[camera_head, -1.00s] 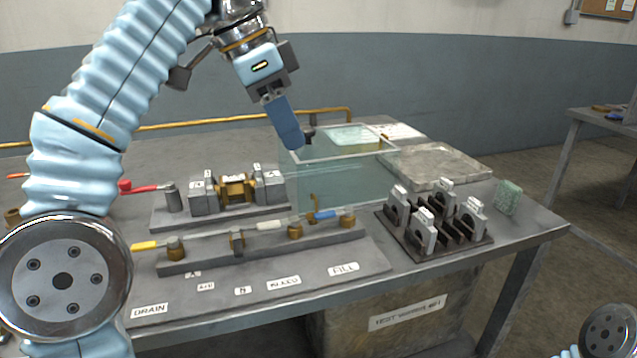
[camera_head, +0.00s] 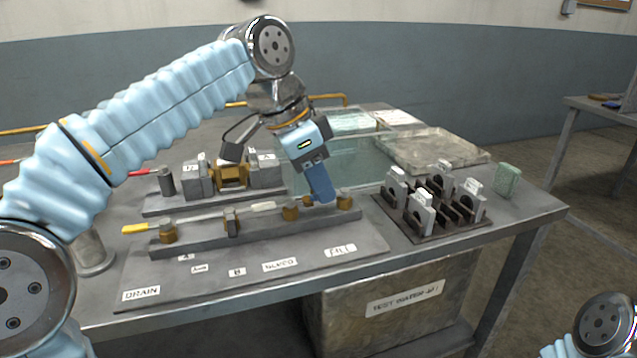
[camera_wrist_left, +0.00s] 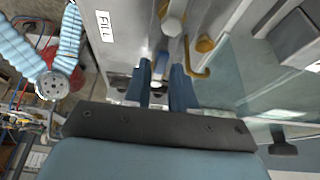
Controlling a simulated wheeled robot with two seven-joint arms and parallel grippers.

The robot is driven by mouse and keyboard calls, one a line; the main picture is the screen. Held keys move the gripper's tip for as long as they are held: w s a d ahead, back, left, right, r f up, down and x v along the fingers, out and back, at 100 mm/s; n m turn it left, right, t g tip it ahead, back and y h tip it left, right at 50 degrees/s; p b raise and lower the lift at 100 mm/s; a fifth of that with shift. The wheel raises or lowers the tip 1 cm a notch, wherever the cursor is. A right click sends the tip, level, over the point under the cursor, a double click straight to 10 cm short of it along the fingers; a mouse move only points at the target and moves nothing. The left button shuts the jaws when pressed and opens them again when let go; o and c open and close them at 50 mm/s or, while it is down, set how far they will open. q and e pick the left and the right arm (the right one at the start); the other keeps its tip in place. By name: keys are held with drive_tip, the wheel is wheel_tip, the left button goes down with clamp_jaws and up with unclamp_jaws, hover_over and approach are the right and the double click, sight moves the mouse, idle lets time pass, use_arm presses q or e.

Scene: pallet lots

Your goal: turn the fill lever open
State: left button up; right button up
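The fill valve (camera_head: 344,200) is the brass fitting at the right end of the valve rail (camera_head: 260,227), above the FILL label (camera_head: 340,250). My left gripper (camera_head: 325,199) points down at its lever and hides most of it in the head view. In the left wrist view, the lever's blue handle (camera_wrist_left: 160,66) lies between the two blue fingers (camera_wrist_left: 162,85). The fingers stand apart on either side of it; whether they touch it is hard to tell. My right gripper is out of view.
A white-handled lever (camera_head: 262,207) and a yellow-handled lever (camera_head: 135,229) lie along the same rail. A brass hook (camera_wrist_left: 196,62) stands close beside the fingers. A clear tank (camera_head: 350,160) is behind, and a dark rack with grey clamps (camera_head: 425,215) stands right.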

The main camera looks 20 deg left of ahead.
use_arm(q)
clamp_jaws()
drive_tip(key=shift+s, duration=0.1)
drive_tip(key=n, duration=0.1)
drive_tip(key=s+d+n+y+p, duration=0.1)
drive_tip(key=n, duration=0.1)
drive_tip(key=shift+r+n+t, duration=0.1)
drive_tip(key=shift+n+t, duration=0.2)
drive_tip(key=shift+t, duration=0.1)
drive_tip(key=n, duration=0.1)
drive_tip(key=d+n+y, duration=0.1)
drive_tip(key=n+t+p, duration=0.1)
drive_tip(key=shift+s+d+n, duration=0.15)
drive_tip(key=shift+s+n, duration=0.1)
drive_tip(key=shift+n, duration=0.05)
drive_tip(key=n, duration=0.2)
drive_tip(key=d+n+y, duration=0.2)
drive_tip(key=n, duration=0.1)
drive_tip(key=shift+s+d+n, duration=0.1)
drive_tip(key=shift+n, duration=0.2)
drive_tip(key=n, duration=0.1)
drive_tip(key=d+n+y, duration=0.1)
drive_tip(key=n, duration=0.1)
drive_tip(key=n+y, duration=0.1)
drive_tip(key=n, duration=0.1)
drive_tip(key=shift+w+d+g, duration=0.3)
drive_tip(key=shift+w+d, duration=0.05)
